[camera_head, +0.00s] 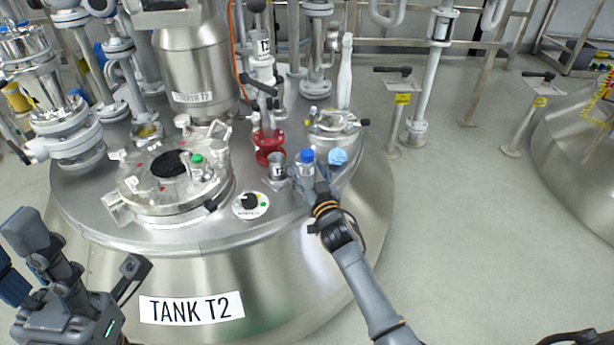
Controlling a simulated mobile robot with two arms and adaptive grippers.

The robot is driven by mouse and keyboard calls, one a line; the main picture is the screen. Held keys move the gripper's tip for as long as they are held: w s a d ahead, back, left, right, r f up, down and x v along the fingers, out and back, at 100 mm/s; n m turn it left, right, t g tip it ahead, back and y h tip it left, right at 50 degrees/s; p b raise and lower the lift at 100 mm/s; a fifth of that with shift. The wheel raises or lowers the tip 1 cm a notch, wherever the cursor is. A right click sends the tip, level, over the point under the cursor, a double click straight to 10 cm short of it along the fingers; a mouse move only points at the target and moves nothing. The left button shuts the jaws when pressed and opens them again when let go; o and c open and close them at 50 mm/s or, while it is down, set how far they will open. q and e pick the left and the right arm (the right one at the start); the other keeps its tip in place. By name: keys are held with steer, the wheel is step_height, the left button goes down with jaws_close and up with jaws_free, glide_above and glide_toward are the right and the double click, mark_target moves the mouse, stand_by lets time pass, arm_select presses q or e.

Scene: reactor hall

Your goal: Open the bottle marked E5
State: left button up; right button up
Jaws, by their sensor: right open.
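A small clear bottle (307,170) with a blue cap (307,156) stands upright on the top of tank T2, near its front right edge. Its marking is too small to read, so I cannot confirm E5. My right gripper (308,181) is open and reaches up to the bottle from the front. Its fingers are small and dark here, and they partly hide the bottle's lower part. I cannot tell whether they touch it. My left gripper (30,250) is in the lower left corner, partly cut off, well away from the bottle.
A metal cup (277,166) stands just left of the bottle, and a crumpled blue item (338,157) lies just right. A dial (250,205), a round hatch (172,182) and a red valve fitting (268,146) are close by.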

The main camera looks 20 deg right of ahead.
steer(key=shift+w, duration=0.1)
steer(key=shift+c, duration=0.2)
steer(key=c, duration=1)
steer(key=shift+r, duration=0.1)
steer(key=shift+c, duration=0.2)
